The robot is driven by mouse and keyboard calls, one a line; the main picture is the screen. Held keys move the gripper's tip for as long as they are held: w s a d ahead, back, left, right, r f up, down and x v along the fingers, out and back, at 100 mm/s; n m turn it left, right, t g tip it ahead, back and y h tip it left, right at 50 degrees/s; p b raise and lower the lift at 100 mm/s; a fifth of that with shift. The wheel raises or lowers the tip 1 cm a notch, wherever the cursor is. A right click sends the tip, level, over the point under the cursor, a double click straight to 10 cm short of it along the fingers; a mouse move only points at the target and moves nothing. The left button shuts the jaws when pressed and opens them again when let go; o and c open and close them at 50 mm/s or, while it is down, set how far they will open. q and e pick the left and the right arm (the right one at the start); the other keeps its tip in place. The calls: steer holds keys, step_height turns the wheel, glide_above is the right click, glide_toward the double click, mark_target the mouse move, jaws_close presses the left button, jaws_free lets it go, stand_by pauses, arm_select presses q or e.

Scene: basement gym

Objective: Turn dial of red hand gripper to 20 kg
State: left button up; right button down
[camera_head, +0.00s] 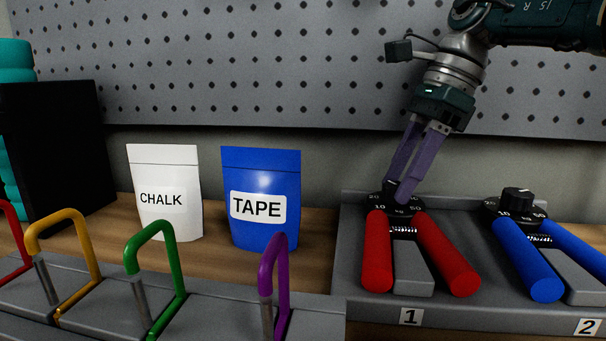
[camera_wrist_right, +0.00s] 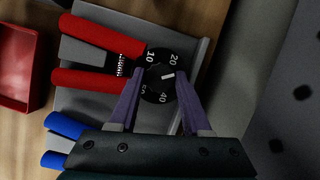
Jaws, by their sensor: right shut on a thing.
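The red hand gripper (camera_head: 378,255) lies in the grey tray at the spot labelled 1. It also shows in the right wrist view (camera_wrist_right: 95,80). Its black dial (camera_wrist_right: 158,84) bears the numbers 10, 20, 40 and a partly hidden one. The white mark on the knob points between 20 and 40. My right gripper (camera_head: 396,194) comes down from above, its purple fingers at the dial. In the right wrist view its fingers (camera_wrist_right: 159,73) lie on either side of the knob, shut on it. They hide part of the dial in the head view. My left gripper is not in view.
A blue hand gripper (camera_head: 528,262) with its own dial lies to the right in the grey tray (camera_head: 362,310). A white chalk bag (camera_head: 165,170) and blue tape bag (camera_head: 261,170) stand left. Coloured hooks are in front. A pegboard (camera_head: 250,60) is behind.

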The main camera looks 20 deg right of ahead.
stand_by(0.3)
steer(key=shift+c, duration=1.7)
jaws_free()
